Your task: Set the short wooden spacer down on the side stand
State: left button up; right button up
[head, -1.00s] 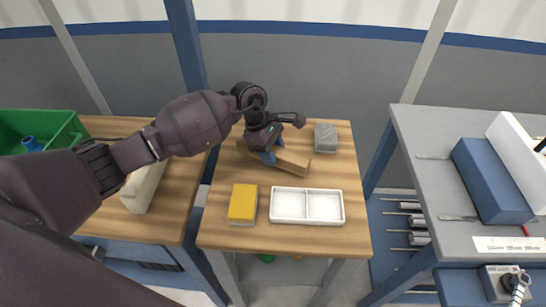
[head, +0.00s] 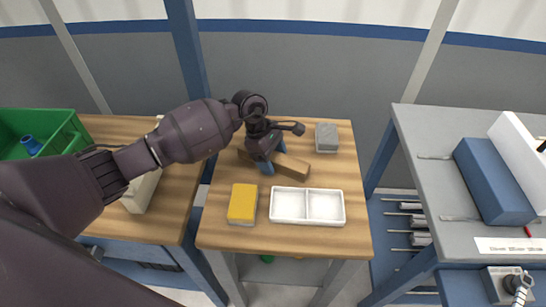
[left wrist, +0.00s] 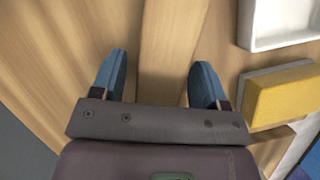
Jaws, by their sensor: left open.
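The short wooden spacer (head: 292,167) lies flat on the wooden top of the side stand (head: 338,170), behind the white tray. It lies at a slant and its left part is partly hidden by my gripper. My left gripper (head: 268,167) is over the spacer with its blue fingers pointing down. In the left wrist view the fingers (left wrist: 158,85) are wide apart, one on each side of the spacer (left wrist: 170,45), with a gap to the wood on both sides. My right gripper is not in view.
A white two-part tray (head: 307,206), a yellow sponge (head: 243,203) and a grey block (head: 326,138) stand on the same top. A green bin (head: 62,135) is at the left. A grey bench (head: 437,180) with a blue block (head: 493,180) is at the right.

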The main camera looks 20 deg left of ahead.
pick_arm(q)
jog(key=p+v, duration=0.1)
jog(key=v, duration=1.1)
jog(key=shift+r, duration=0.2)
jog(key=shift+f, duration=0.1)
